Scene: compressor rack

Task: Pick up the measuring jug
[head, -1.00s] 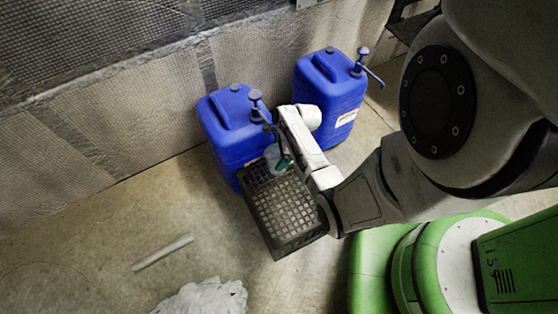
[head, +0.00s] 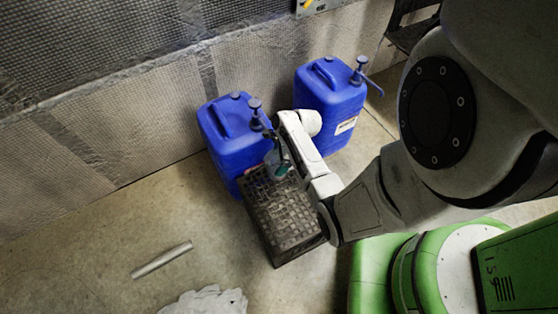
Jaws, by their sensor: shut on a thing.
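The measuring jug (head: 280,169) is a small, clear vessel with a teal tint low down. It is at the far end of a dark grid-topped crate (head: 287,216), just in front of the left blue canister. My gripper (head: 277,153) reaches down from the right and is shut on the jug. The dark fingers and the arm's white end link cover part of it. I cannot tell whether the jug's base touches the crate.
Two blue canisters with pumps, a left one (head: 230,135) and a right one (head: 332,95), stand against the padded wall close to the gripper. A pale tube (head: 162,260) and a crumpled white cloth (head: 205,301) lie on the floor, which is otherwise clear at left.

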